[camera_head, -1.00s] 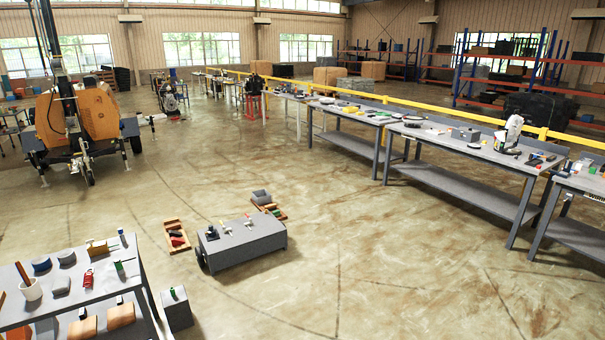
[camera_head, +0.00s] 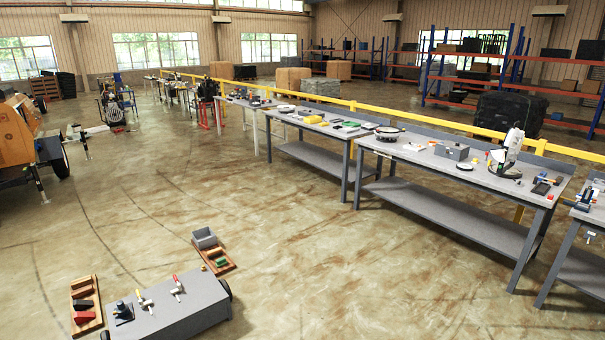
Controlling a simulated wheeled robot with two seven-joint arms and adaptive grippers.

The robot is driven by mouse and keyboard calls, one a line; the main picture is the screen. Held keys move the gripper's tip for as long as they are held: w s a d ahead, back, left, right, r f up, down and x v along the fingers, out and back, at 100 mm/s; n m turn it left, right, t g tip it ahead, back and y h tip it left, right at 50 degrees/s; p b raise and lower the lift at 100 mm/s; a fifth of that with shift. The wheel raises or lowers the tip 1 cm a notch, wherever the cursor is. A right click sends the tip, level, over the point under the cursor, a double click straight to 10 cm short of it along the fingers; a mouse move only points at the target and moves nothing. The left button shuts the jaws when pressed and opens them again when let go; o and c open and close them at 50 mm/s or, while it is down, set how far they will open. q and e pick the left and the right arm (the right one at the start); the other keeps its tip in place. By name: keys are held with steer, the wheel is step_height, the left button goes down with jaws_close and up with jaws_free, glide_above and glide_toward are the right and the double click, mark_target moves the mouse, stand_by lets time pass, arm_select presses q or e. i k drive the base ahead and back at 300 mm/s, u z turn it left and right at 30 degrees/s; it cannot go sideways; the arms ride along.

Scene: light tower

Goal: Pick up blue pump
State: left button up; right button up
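I cannot pick out the blue pump with certainty. A small dark blue object (camera_head: 122,312) stands on the grey cart (camera_head: 180,318) at the lower left. Another small bluish item (camera_head: 586,197) lies on the bench at the right edge. Both are too small to identify. Neither of my grippers is in view.
Long grey workbenches (camera_head: 455,171) with tools run along a yellow rail (camera_head: 375,108). Wooden trays (camera_head: 86,300) lie beside the cart. The orange light tower trailer (camera_head: 15,135) is at the left edge. The middle floor is clear.

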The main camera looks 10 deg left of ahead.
mark_target(124, 313)
steer(key=u, duration=0.2)
steer(key=i, duration=2)
steer(key=u, duration=1.5)
steer(key=i, duration=0.95)
steer(key=u, duration=1.4)
steer(key=i, duration=0.5)
steer(key=u, duration=0.2)
